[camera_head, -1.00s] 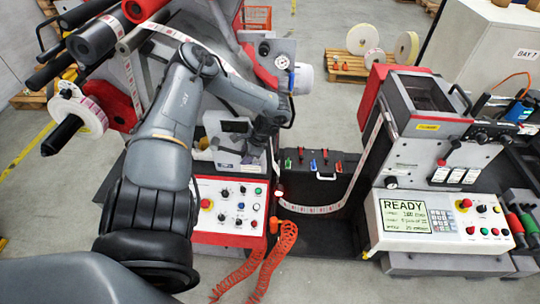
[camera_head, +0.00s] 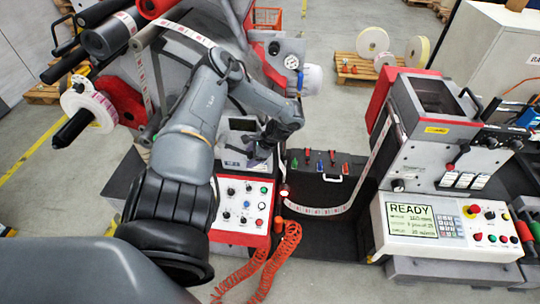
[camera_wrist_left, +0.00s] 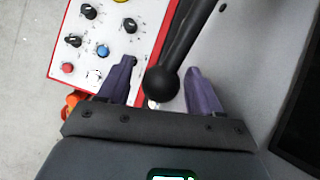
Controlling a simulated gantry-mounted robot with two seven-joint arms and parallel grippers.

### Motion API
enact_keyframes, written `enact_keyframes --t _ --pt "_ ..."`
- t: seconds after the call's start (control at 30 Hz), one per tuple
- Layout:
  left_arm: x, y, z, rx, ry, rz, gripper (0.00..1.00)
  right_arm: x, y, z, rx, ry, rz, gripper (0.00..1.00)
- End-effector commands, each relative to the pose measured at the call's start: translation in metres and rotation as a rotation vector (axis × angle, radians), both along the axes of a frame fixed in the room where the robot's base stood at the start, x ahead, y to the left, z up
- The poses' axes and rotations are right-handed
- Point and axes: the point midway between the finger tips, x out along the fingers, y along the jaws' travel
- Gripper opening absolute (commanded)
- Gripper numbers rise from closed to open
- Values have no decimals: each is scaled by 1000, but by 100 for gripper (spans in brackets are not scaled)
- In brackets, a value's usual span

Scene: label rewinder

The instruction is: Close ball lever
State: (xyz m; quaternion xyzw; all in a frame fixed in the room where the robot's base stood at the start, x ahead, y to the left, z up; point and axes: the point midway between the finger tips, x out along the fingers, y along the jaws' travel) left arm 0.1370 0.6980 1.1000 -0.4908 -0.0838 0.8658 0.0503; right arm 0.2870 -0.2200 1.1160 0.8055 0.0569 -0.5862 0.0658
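The ball lever is a black rod with a round black ball (camera_wrist_left: 162,84) on its near end, in the left wrist view. Its rod runs up and to the right from the ball. My left gripper (camera_wrist_left: 160,88) is open, with one purple finger on each side of the ball and a visible gap on both sides. In the head view my left gripper (camera_head: 258,148) is dark and sits in front of the grey machine, above the knob panel. The lever cannot be made out there. My right gripper is not in view.
A white, red-edged control panel (camera_head: 243,203) with knobs and buttons lies just below the gripper. A coiled orange hose (camera_head: 275,262) hangs beside it. A label web (camera_head: 330,209) loops across to the right machine, whose screen (camera_head: 409,221) reads READY.

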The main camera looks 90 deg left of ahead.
Motion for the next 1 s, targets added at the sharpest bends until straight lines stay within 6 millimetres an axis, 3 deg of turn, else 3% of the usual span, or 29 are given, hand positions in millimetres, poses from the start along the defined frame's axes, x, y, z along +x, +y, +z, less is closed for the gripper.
enact_keyframes --t 0.37,1.0 --pt "4 -1 6 -1 0 -2 64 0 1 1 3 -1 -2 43" --pt "51 -15 83 3 0 -2 64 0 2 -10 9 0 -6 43"
